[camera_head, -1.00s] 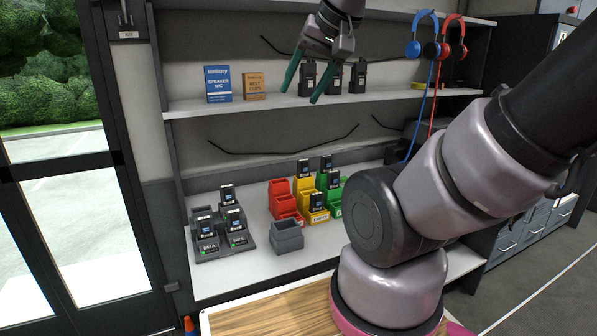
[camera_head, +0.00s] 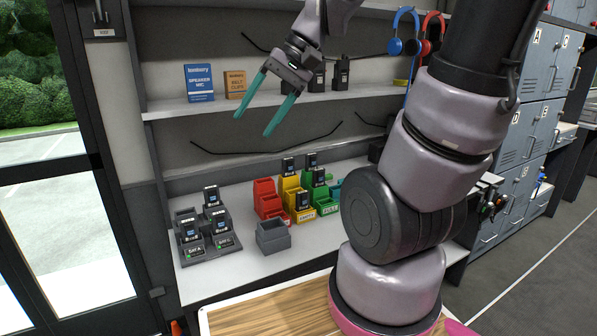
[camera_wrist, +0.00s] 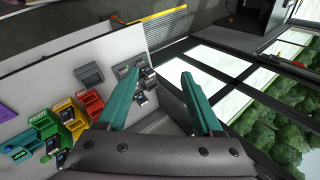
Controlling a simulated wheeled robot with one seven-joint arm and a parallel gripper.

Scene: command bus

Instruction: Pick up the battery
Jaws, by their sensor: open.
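Several black batteries with blue labels show in the head view. Some stand in a grey charger (camera_head: 212,256) at the left of the lower shelf, one of them an upright battery (camera_head: 211,197) at its back. Others stand in coloured bins, such as a battery (camera_head: 303,200) in the yellow bin (camera_head: 306,214). Which battery is meant cannot be told. My gripper (camera_head: 253,125) has teal fingers, spread and empty, in the air above the lower shelf, apart from all batteries. The wrist view shows the fingers (camera_wrist: 158,77) apart, with the charger and a battery (camera_wrist: 141,97) partly behind the left finger.
An empty grey bin (camera_head: 272,238) stands between the charger and the red bin (camera_head: 267,199). The upper shelf (camera_head: 190,107) holds a blue box (camera_head: 199,83), an orange-brown box (camera_head: 235,84) and black radios. Headphones (camera_head: 404,45) hang at the right. A glass door is at the left.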

